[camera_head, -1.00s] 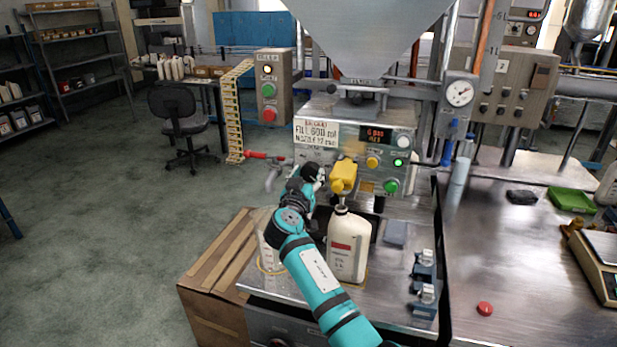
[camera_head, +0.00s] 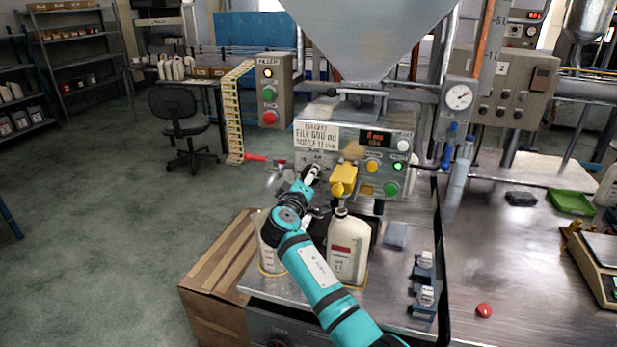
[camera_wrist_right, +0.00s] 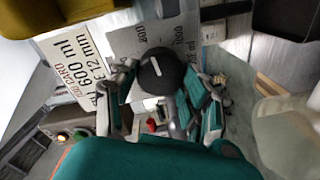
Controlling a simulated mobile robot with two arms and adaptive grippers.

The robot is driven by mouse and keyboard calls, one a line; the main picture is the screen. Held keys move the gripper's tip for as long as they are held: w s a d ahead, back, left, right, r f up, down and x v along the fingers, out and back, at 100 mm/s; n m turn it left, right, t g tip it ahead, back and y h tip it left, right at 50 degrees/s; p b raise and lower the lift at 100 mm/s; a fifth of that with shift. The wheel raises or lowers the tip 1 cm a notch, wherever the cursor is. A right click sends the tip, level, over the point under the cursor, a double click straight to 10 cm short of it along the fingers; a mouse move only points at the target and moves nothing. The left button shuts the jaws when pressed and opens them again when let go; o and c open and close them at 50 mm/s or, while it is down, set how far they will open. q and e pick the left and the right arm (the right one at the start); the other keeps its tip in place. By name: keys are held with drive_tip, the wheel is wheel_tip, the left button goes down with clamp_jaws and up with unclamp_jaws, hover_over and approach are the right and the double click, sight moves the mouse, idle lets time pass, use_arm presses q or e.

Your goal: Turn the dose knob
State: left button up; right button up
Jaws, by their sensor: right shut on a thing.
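The dose knob (camera_wrist_right: 162,70) is round and black with a white pointer line, seen from close up in the right wrist view. A pale scale plate (camera_wrist_right: 140,40) with printed numbers lies behind it. The fingers of my right gripper (camera_wrist_right: 165,92) are on both sides of the knob and shut on it. In the head view my right gripper (camera_head: 311,178) is at the lower left of the filler's front panel (camera_head: 348,140), and the knob is hidden there behind it. My left gripper is not in view.
A yellow nozzle (camera_head: 343,178) hangs just right of my gripper, above a white bottle (camera_head: 349,247). A red-handled valve (camera_head: 262,158) is left of the panel. The steel table (camera_head: 480,255) at right has free room.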

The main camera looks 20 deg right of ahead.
drive_tip(key=shift+w+a+n+g+h+p, duration=0.1)
drive_tip(key=shift+n+g+h+p, duration=0.15)
drive_tip(key=shift+n+p, duration=2)
drive_tip(key=shift+n+g+h+p, duration=0.2)
drive_tip(key=shift+n+p, duration=0.25)
drive_tip(key=shift+n, duration=3.5)
drive_tip(key=o, duration=1.2)
drive_tip(key=shift+f, duration=0.1)
drive_tip(key=shift+c, duration=0.2)
drive_tip(key=f+v, duration=0.1)
drive_tip(key=v, duration=1.1)
drive_tip(key=shift+r, duration=0.4)
